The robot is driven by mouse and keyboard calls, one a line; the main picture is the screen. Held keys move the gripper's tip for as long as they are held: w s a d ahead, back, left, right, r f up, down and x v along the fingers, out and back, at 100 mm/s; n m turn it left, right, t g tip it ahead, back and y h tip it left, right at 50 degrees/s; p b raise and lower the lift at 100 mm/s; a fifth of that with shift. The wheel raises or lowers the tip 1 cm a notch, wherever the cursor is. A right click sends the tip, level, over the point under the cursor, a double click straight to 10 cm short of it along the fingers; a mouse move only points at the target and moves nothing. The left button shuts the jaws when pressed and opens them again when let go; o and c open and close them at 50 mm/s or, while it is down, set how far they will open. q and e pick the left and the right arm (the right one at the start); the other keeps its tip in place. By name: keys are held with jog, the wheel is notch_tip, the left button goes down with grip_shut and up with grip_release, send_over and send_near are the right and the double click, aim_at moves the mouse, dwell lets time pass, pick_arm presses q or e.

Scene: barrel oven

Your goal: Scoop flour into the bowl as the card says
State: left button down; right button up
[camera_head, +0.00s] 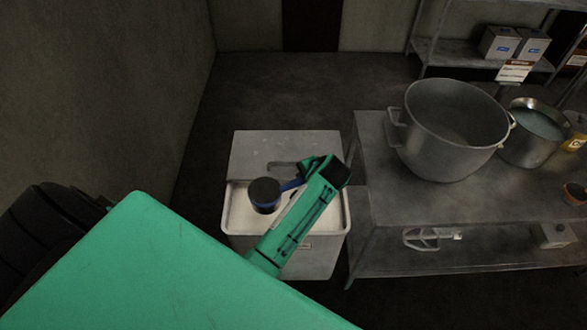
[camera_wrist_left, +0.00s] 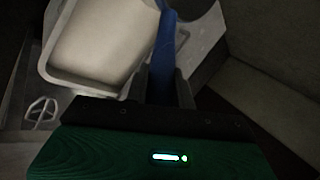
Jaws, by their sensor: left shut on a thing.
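A dark round scoop (camera_head: 265,192) with a blue handle is over the open part of the flour bin (camera_head: 340,222), which holds pale flour (camera_head: 240,212). My left gripper (camera_head: 303,183) is shut on the handle, which shows between its fingers in the left wrist view (camera_wrist_left: 165,55). I cannot tell whether the scoop touches the flour or holds any. My forearm hides part of the bin. The large metal bowl (camera_head: 440,150) stands on the steel table to the right and looks empty. A card (camera_head: 514,70) stands behind it; its text is too small to read. My right gripper is not in view.
The steel table (camera_head: 385,200) stands close to the bin's right side. A metal pot (camera_head: 533,130) and a yellow container (camera_head: 575,135) are right of the bowl. A whisk-like beater (camera_head: 425,238) lies on the lower shelf. Floor behind the bin is clear.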

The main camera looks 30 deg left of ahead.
pick_arm(q)
jog(key=w+a+f+p, duration=0.1)
jog(key=w+a+f, duration=0.3)
jog(key=a+f, duration=0.1)
notch_tip(320, 180, down, 19)
jog(key=n+b, duration=0.1)
jog(key=b, duration=1.2)
jog(key=shift+w+a, duration=0.2)
jog(key=shift+a, duration=0.2)
jog(key=shift+f+b, duration=0.1)
jog(key=shift+b, duration=0.2)
